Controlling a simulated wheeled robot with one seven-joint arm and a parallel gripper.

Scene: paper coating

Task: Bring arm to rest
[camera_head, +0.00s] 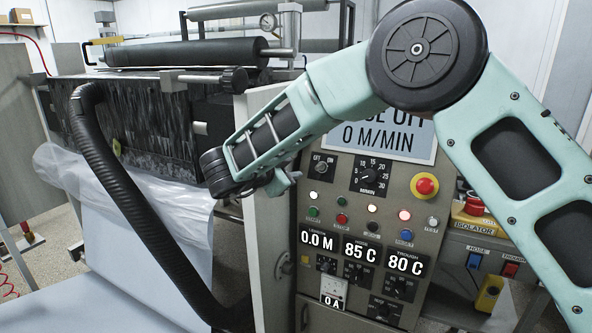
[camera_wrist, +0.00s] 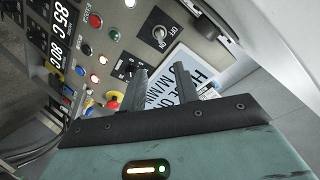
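My arm crosses the front of the machine's control panel (camera_head: 330,225), with its elbow high and the forearm reaching down to the left. My gripper is at the end of the arm, left of the panel, and mostly hidden behind my wrist in the head view. In the wrist view my gripper (camera_wrist: 160,70) has its two dark fingers apart, with nothing held between them. The fingers appear clear of the panel.
A thick black hose (camera_head: 130,200) curves down left of my gripper. Translucent film (camera_head: 85,180) and a pale sheet (camera_head: 125,240) hang beside it. A dark roller (camera_head: 190,52) lies behind. A red emergency button (camera_head: 425,186) sticks out on the panel's right. An isolator box (camera_head: 475,217) stands further right.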

